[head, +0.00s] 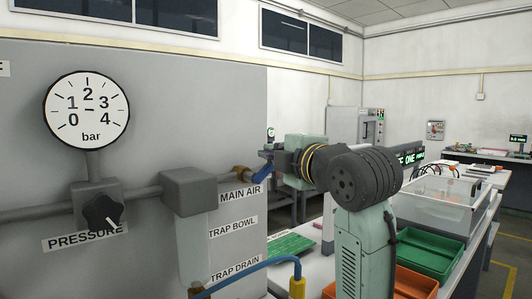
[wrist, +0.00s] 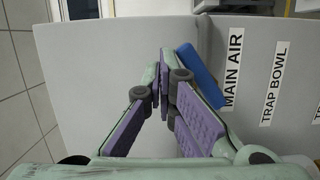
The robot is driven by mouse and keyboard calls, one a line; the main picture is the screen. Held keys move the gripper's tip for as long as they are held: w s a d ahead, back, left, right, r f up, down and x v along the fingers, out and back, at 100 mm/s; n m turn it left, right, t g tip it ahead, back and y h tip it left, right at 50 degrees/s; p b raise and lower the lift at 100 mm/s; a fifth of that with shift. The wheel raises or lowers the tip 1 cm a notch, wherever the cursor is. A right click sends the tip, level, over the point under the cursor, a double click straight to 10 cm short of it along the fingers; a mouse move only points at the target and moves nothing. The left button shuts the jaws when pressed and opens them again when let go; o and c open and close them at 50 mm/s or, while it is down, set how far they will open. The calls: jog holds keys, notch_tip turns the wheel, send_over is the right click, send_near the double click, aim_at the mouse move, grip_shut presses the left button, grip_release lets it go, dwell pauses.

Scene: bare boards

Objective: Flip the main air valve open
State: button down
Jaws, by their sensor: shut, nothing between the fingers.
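The main air valve has a brass body (head: 240,173) on the grey pipe and a blue lever (head: 262,174). In the head view the lever slants, its upper right end close to my gripper (head: 267,154). In the wrist view the blue lever (wrist: 201,76) lies right beside the right-hand finger of my gripper (wrist: 164,72). The fingertips are together with nothing between them. I cannot tell whether the finger touches the lever. The brass body is hidden in the wrist view. The MAIN AIR label (head: 240,195) is below the valve; it also shows in the wrist view (wrist: 233,70).
The grey panel (head: 150,80) carries a pressure gauge (head: 87,110), a black pressure knob (head: 103,211) and a trap bowl (head: 193,245). A blue hose (head: 245,272) curves below. Green (head: 431,250) and orange (head: 414,283) trays sit on the bench at the right.

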jog(key=shift+w+d+f+m+g, duration=0.25)
jog(key=shift+d+f+m, duration=0.15)
jog(key=shift+m, duration=0.25)
jog(key=shift+w+d+f+m+g, duration=0.15)
jog(key=shift+w+d+f+m, duration=0.2)
jog(key=shift+m, duration=0.3)
jog(key=shift+d, duration=0.1)
dwell(0.7)
